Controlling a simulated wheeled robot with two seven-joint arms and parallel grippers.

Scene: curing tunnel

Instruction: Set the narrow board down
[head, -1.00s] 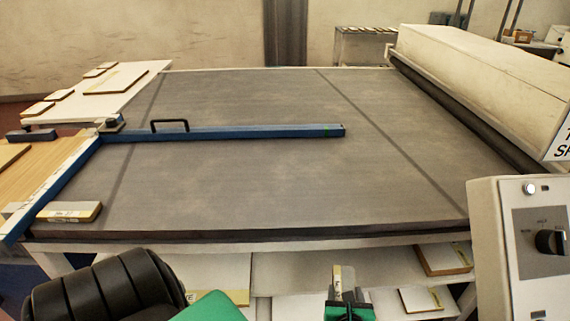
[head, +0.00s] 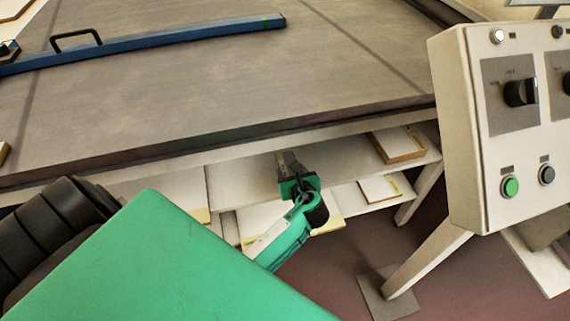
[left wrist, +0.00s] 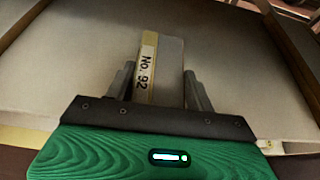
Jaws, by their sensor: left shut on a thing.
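My left gripper (head: 297,182) is at the front of the table, just before the shelves under its top edge. It is shut on the narrow board (head: 287,163), which points away from me toward the shelf space. In the left wrist view the narrow board (left wrist: 162,70) is a slim grey block with a cream label strip reading "No. 92", between the two dark fingers (left wrist: 160,90). A broad pale surface (left wrist: 85,65) lies beyond it. I cannot tell whether the board touches that surface. My right gripper is in neither current view.
The grey table top (head: 230,85) carries a blue bar (head: 190,35) with a black handle. Boards lie on the shelves below, including one at right (head: 397,145) and one lower (head: 380,188). A control box (head: 500,130) on a leg stands at right.

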